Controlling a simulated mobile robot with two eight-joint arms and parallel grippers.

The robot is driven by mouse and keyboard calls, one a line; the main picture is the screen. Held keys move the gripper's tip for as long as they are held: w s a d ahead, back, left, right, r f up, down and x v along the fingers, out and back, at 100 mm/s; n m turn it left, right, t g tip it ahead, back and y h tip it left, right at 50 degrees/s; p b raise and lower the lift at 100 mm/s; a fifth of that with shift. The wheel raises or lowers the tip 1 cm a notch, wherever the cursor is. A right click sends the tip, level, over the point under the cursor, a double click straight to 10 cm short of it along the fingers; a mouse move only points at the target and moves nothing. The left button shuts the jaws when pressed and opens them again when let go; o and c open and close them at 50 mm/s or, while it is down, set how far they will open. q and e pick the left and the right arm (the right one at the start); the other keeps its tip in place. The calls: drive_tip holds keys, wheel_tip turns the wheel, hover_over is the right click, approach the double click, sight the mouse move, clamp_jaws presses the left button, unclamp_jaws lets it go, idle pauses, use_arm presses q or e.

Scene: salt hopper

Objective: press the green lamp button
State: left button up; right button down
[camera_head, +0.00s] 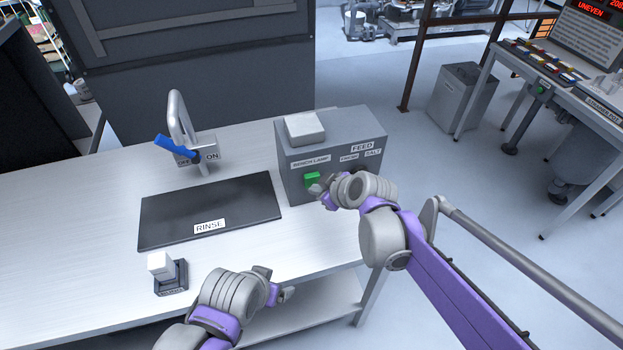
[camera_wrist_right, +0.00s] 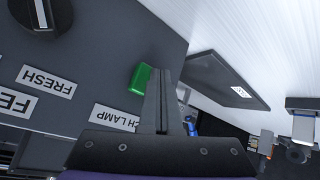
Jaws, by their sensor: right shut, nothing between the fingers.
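The green lamp button (camera_head: 312,179) is on the front of a grey control box (camera_head: 340,150), below a "BENCH LAMP" label. In the right wrist view the green button (camera_wrist_right: 140,79) shows right beside my fingertips. My right gripper (camera_head: 319,191) is shut and empty, with its tips at the box front close to the button. In the wrist view the shut fingers (camera_wrist_right: 161,90) overlap the button's edge; I cannot tell whether they touch it. My left gripper (camera_head: 279,284) is open and empty near the bench's front edge.
A dark rinse mat (camera_head: 165,220) and a tap with a blue lever (camera_head: 175,147) are left of the box. A white block on a small dark stand (camera_head: 172,283) is at front left. The wrist view shows a black knob (camera_wrist_right: 42,14) on the box.

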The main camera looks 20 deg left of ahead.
drive_tip(key=shift+w+a, duration=0.1)
idle(0.6)
drive_tip(key=shift+w+a, duration=0.15)
drive_tip(key=shift+w, duration=0.1)
drive_tip(key=shift+s, duration=0.1)
drive_tip(key=shift+s+d, duration=0.2)
drive_tip(key=shift+s, duration=0.05)
idle(0.4)
drive_tip(key=s+d, duration=0.3)
drive_tip(key=s, duration=0.2)
drive_tip(key=shift+d, duration=0.2)
drive_tip(key=shift+d, duration=0.1)
idle(0.4)
